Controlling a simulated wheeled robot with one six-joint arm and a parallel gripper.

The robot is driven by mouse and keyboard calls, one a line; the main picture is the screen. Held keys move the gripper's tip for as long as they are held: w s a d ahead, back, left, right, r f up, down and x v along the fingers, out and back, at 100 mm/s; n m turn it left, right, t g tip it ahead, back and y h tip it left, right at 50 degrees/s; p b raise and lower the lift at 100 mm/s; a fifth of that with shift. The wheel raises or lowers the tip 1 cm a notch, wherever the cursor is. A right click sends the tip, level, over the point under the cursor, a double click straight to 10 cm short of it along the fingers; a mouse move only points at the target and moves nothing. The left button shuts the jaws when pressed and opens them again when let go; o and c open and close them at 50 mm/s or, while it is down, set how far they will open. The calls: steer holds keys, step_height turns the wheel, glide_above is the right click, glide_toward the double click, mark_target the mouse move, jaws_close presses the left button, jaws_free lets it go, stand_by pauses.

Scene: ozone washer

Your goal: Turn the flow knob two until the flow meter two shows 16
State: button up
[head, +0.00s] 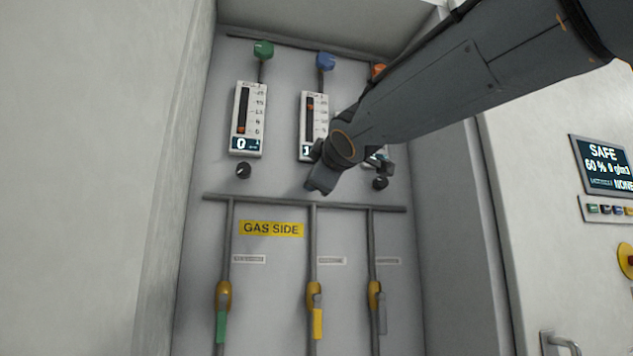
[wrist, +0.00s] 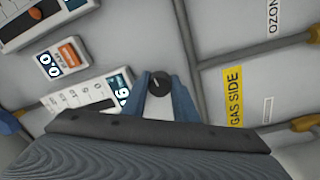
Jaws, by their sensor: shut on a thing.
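Flow meter two (head: 306,105) is the middle white gauge on the grey panel in the head view. Its red-orange float sits high in the tube. Its display shows a leading 1 in the head view, with the rest hidden by my gripper (head: 322,178). In the wrist view, flow meter two (wrist: 80,101) is tilted and its display (wrist: 121,87) appears to read 16. Flow knob two (wrist: 159,83) is a round black knob with a pale mark, between my blue fingers, which are shut on it. My gripper hides this knob in the head view.
Another flow meter (head: 245,119) at the left reads 0, with its black knob (head: 244,170) below. A third black knob (head: 380,183) is close to my gripper's right. Pipes (head: 280,202) run below, with a yellow GAS SIDE label (head: 271,229). A SAFE screen (head: 605,166) is at right.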

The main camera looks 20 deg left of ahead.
steer(key=shift+r, duration=0.15)
steer(key=o, duration=1)
steer(key=shift+d, duration=0.1)
steer(key=b+v, duration=0.1)
steer(key=v, duration=0.6)
steer(key=shift+s+d+b, duration=0.2)
steer(key=shift+s+b, duration=0.15)
steer(key=shift+b, duration=0.05)
